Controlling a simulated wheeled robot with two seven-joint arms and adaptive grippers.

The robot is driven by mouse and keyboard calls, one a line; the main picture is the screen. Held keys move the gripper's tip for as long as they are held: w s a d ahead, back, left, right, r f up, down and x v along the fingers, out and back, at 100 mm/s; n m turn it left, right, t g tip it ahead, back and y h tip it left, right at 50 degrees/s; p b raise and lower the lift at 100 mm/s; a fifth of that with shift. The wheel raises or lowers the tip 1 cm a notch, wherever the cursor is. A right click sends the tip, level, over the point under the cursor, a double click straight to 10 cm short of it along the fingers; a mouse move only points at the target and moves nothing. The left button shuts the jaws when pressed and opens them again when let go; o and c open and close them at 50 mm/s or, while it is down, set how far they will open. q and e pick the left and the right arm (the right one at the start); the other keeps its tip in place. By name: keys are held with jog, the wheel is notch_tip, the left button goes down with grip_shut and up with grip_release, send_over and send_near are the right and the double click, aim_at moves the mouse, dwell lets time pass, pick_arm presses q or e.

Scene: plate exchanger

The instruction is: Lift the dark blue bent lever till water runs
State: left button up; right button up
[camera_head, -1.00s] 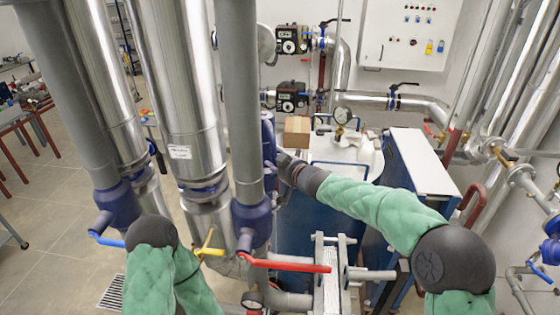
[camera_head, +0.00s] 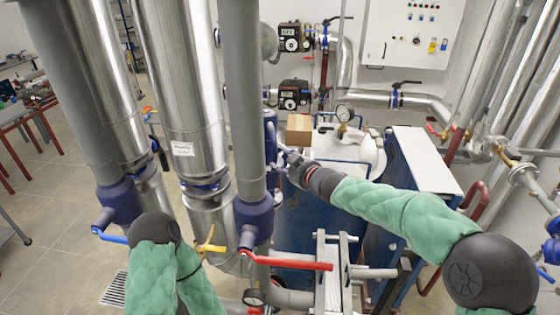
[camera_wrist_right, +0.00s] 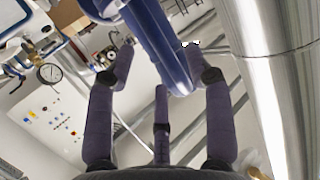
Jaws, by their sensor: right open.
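A dark blue, upright, rounded part (camera_head: 270,137) stands just behind the grey pipe in the head view. A dark blue bar, which looks like the bent lever (camera_wrist_right: 152,38), runs down from the top middle of the right wrist view. Its lower end lies between the fingers of my right gripper (camera_head: 284,158). The fingers are spread on both sides of it, with gaps showing, so the gripper is open and not closed on it. The grey pipe hides part of the blue part in the head view. No running water shows. My left gripper is out of view; only its arm shows.
A large silver pipe (camera_wrist_right: 262,60) runs close along the right of the wrist view. A white-topped blue unit (camera_head: 420,160) and a cardboard box (camera_head: 299,127) are nearby.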

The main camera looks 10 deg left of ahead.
jog(key=v, duration=0.8)
